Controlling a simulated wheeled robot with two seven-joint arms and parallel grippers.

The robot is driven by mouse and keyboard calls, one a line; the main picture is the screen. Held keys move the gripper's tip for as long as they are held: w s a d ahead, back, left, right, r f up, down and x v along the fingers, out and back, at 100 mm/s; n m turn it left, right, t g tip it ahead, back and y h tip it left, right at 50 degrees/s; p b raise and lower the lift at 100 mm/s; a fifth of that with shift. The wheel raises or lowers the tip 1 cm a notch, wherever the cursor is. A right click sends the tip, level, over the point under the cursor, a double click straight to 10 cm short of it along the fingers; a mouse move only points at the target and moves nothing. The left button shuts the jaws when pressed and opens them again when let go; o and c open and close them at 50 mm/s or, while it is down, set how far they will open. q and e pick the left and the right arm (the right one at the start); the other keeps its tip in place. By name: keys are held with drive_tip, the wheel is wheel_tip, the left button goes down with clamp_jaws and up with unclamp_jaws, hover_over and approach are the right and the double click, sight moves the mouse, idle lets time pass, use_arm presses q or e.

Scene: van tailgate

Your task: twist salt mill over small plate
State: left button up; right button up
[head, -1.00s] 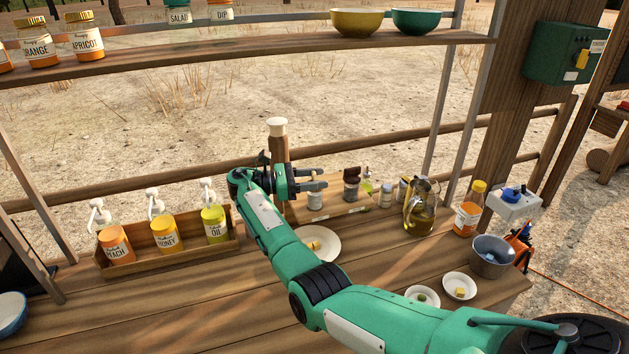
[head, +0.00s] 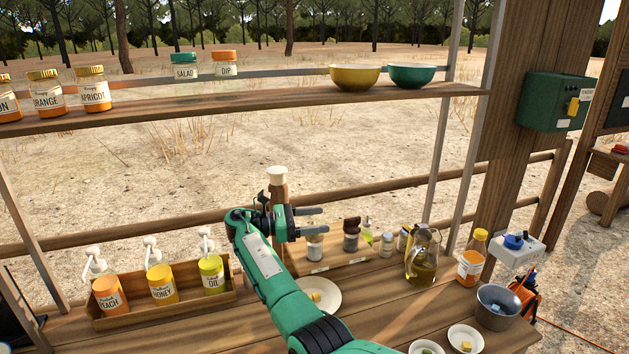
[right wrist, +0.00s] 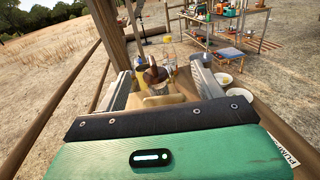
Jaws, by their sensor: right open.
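A tall wooden mill with a cream top (head: 277,178) stands upright at the back left of the spice rack. Its lower part is hidden behind my right gripper (head: 322,221). My right gripper is open, with its fingers pointing right, above the rack's left end. It appears in front of the mill; whether it touches it cannot be told. In the right wrist view the open fingers (right wrist: 165,82) frame a brown-topped jar (right wrist: 156,75) beyond them. A white plate (head: 331,306) with yellow pieces lies on the counter, partly hidden by my forearm. My left gripper is not in view.
The spice rack (head: 330,266) holds a white-capped jar (head: 314,250), a brown-topped jar (head: 351,236) and others. An oil jug (head: 422,262) stands right of it. Two small dishes (head: 466,330) lie front right. A crate of pump bottles (head: 225,296) stands left. A shelf (head: 270,98) crosses above.

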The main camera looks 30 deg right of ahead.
wheel_tip(320, 180, up, 17)
drive_tip(key=b, duration=0.2)
drive_tip(key=shift+b, duration=0.4)
drive_tip(key=shift+c, duration=0.4)
